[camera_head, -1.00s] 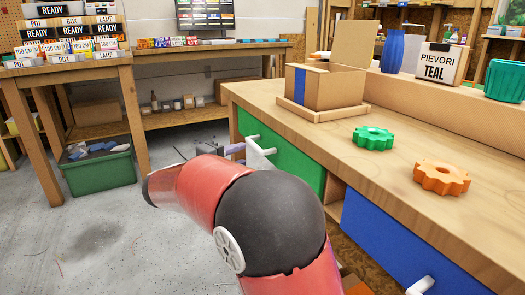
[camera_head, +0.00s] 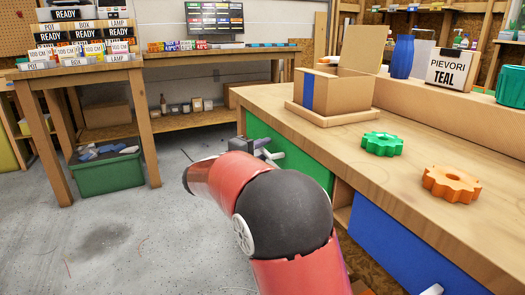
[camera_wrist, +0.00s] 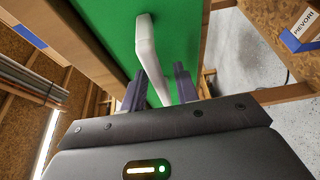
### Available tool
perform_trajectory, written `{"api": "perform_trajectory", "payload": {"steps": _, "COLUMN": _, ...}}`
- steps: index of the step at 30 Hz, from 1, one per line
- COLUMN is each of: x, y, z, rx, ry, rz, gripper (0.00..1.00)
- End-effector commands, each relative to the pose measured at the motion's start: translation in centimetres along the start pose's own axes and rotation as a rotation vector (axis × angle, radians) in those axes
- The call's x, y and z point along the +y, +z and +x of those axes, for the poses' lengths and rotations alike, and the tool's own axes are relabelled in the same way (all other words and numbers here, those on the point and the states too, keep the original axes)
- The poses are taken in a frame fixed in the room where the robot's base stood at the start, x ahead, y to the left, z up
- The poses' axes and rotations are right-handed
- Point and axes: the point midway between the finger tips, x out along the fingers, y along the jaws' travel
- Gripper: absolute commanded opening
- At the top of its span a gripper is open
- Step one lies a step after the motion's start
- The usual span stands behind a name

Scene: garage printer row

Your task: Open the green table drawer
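The green drawer (camera_head: 290,160) is in the front of the wooden table, left of a blue drawer, and looks flush with the table front. Its white handle (camera_head: 273,155) sticks out and is partly hidden by my gripper (camera_head: 260,148). In the wrist view the green drawer front (camera_wrist: 110,22) fills the top, with the white handle (camera_wrist: 147,52) running down between the two dark fingers of my gripper (camera_wrist: 160,78). The fingers are apart, one on each side of the handle, with a gap showing on the right. My red arm hides part of the drawer.
The blue drawer (camera_head: 400,240) is to the right. On the tabletop (camera_head: 330,155) are a cardboard box (camera_head: 340,92), a green gear (camera_head: 382,144) and an orange gear (camera_head: 451,183). A green bin (camera_head: 107,174) stands at left. The grey floor (camera_head: 130,230) in front is clear.

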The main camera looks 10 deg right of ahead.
Motion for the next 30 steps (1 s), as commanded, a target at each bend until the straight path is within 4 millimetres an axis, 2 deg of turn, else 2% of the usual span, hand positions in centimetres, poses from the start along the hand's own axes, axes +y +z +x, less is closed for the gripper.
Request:
{"api": "perform_trajectory", "payload": {"steps": 1, "x": 0.0, "y": 0.0, "z": 0.0, "rx": 0.0, "ry": 0.0, "rz": 0.0, "gripper": 0.23}}
{"api": "perform_trajectory", "payload": {"steps": 6, "x": 0.0, "y": 0.0, "z": 0.0, "rx": 0.0, "ry": 0.0, "rz": 0.0, "gripper": 0.01}}
{"api": "perform_trajectory", "payload": {"steps": 16, "x": 0.0, "y": 0.0, "z": -0.1, "rx": 0.0, "ry": 0.0, "rz": 0.0, "gripper": 0.0}}
{"api": "perform_trajectory", "payload": {"steps": 20, "x": -0.1, "y": -0.3, "z": -0.7, "rx": 0.001, "ry": 0.0, "rz": 0.0, "gripper": 0.0}}
{"api": "perform_trajectory", "payload": {"steps": 26, "x": -0.2, "y": -1.5, "z": -3.5, "rx": 0.003, "ry": -0.001, "rz": 0.001, "gripper": 0.0}}
{"api": "perform_trajectory", "payload": {"steps": 30, "x": -0.1, "y": -2.8, "z": -6.6, "rx": 0.005, "ry": -0.001, "rz": 0.001, "gripper": 0.0}}
